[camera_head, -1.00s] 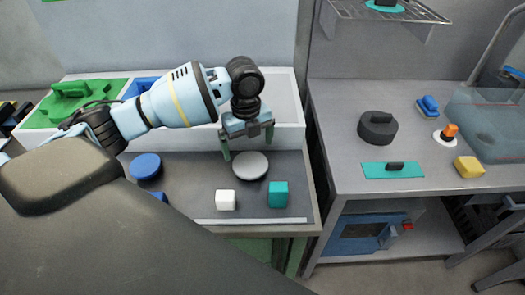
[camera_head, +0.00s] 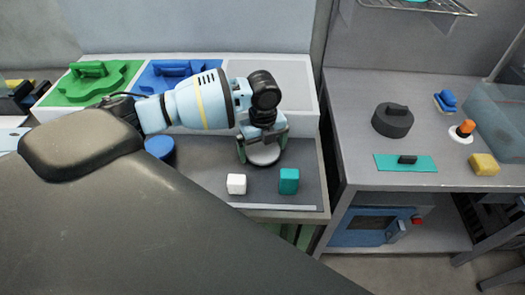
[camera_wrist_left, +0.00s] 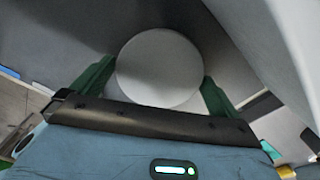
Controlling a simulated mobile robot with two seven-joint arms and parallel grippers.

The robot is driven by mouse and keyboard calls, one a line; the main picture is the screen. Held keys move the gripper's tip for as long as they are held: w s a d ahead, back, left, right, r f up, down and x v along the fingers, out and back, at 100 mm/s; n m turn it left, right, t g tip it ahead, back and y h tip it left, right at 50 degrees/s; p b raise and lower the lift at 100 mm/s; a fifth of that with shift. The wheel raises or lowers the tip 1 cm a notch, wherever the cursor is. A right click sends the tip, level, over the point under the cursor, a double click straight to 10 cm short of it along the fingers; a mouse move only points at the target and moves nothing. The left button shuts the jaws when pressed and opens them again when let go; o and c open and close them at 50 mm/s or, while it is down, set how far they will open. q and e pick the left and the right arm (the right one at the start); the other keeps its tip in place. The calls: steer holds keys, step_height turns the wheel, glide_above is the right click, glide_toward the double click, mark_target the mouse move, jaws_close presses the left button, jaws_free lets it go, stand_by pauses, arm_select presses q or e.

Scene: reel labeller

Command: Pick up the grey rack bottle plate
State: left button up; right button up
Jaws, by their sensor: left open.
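The light grey round plate (camera_head: 264,157) lies on the dark worktop below my left gripper (camera_head: 262,148) in the head view. In the left wrist view, the plate (camera_wrist_left: 159,67) shows as a pale disc between the two green fingers of my left gripper (camera_wrist_left: 157,82). The gripper is open, with one finger on each side of the plate. I cannot tell whether the fingers touch its rim. My right gripper is not in view.
A white block (camera_head: 236,184) and a teal block (camera_head: 289,181) stand in front of the plate. A blue disc (camera_head: 160,147) lies to its left. The right counter (camera_head: 352,130) holds a dark round piece (camera_head: 393,121).

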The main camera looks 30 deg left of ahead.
mark_target(263, 150)
arm_select(q)
steer(key=shift+f, duration=0.55)
steer(key=c, duration=0.8)
steer(key=shift+r, duration=0.2)
step_height(263, 150, up, 10)
steer(key=shift+f, duration=0.15)
